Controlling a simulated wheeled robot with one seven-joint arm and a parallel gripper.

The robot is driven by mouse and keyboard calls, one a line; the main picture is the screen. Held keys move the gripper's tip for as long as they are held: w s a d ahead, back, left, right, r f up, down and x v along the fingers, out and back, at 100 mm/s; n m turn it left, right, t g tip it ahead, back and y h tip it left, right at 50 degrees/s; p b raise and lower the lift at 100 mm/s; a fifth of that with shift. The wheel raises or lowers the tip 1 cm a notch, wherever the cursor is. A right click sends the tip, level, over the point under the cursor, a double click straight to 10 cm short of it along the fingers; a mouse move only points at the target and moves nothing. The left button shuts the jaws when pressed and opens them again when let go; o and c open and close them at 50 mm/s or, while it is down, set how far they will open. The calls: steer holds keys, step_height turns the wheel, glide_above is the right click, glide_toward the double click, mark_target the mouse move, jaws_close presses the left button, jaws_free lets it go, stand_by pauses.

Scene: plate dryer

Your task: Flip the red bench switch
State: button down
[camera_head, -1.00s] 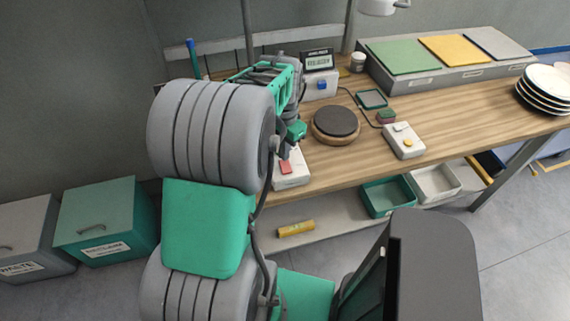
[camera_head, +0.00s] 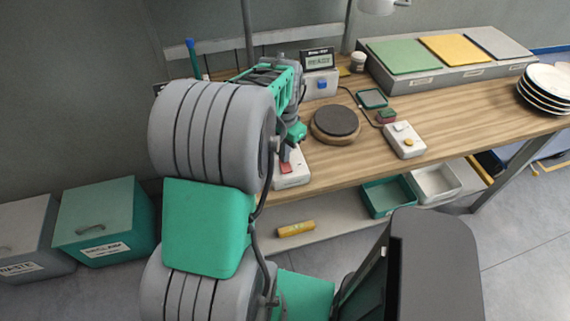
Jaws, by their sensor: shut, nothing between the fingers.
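The red switch (camera_head: 286,168) sits on a white box (camera_head: 293,181) at the near left edge of the wooden bench. My arm comes in from the left and hides part of the bench behind it. My gripper (camera_head: 286,153) is shut and empty, with its dark tip right at the upper part of the red switch. I cannot tell whether the tip touches it.
A round dark-topped plate (camera_head: 336,122) lies just right of my gripper. A white box with a yellow button (camera_head: 404,141) and a small display (camera_head: 318,59) are also on the bench. Stacked plates (camera_head: 546,92) stand at the right.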

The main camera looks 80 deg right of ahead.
steer(key=shift+f, duration=0.5)
steer(key=shift+r, duration=0.1)
steer(key=shift+r+p, duration=2.25)
steer(key=shift+r, duration=1.25)
steer(key=shift+w, duration=0.1)
steer(key=w+a+r+n+t+h, duration=0.1)
steer(key=w+a+r+n, duration=0.2)
steer(key=w+a+n, duration=0.6)
steer(key=w+a+r+n+t+h, duration=0.15)
steer(key=w+a+r, duration=0.35)
steer(key=w, duration=0.8)
steer(key=w+a+r+n+t+y, duration=0.1)
steer(key=a+n, duration=0.5)
steer(key=a, duration=0.7)
steer(key=w+a+r+n+t+y, duration=0.1)
steer(key=w+a+n, duration=0.2)
steer(key=a+n, duration=0.4)
steer(key=a, duration=0.7)
steer(key=shift+w, duration=0.15)
